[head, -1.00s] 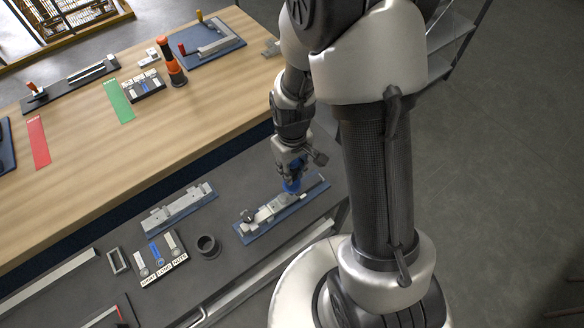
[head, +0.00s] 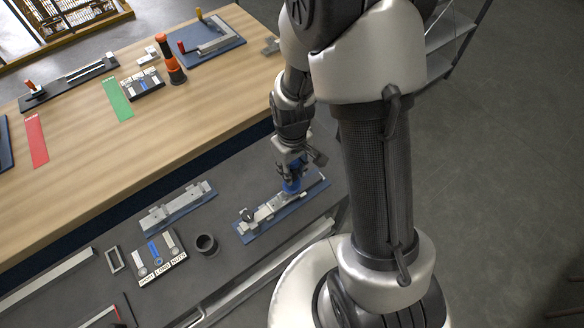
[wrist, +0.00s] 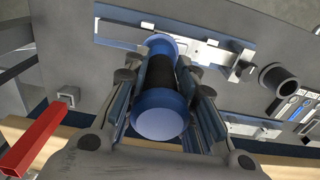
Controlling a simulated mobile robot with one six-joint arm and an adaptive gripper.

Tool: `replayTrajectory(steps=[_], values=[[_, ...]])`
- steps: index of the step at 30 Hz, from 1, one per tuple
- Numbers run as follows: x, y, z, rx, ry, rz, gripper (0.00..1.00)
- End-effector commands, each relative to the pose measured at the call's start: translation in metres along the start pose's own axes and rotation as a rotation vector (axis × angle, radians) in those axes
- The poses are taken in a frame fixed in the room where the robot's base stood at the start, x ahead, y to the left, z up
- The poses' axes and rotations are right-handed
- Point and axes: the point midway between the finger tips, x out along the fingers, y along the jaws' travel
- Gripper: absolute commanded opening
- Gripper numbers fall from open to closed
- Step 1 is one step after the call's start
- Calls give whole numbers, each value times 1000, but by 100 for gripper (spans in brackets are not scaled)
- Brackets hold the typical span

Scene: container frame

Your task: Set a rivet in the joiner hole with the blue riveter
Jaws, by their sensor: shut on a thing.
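My gripper (head: 292,172) is shut on the blue riveter (head: 292,186), a blue tool with a black grip band. The riveter also shows in the wrist view (wrist: 160,112), between the two fingers. It stands about upright over the right part of a metal joiner (head: 265,211) on a blue base plate (head: 247,237) on the grey bench. In the wrist view the joiner (wrist: 215,52) runs behind the riveter's far end. The riveter's tip and the joiner hole are hidden, so I cannot tell whether they touch.
A second metal piece (head: 176,206), a dark round cup (head: 206,245) and a labelled tray (head: 160,258) of small parts share the grey bench. The wooden table (head: 170,120) behind holds an orange-and-black tool (head: 170,60). Bare grey bench lies between the items.

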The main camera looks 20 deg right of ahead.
Motion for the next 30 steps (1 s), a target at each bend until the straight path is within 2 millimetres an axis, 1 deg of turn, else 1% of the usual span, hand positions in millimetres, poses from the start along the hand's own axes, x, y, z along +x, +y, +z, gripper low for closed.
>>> replayTrajectory(steps=[7, 14, 17, 30], values=[[6, 0, 0, 0, 0, 0, 4], [4, 0, 0, 0, -1, 0, 4], [0, 0, 0, 0, -1, 0, 4], [-36, 0, 0, 0, 1, 0, 4]])
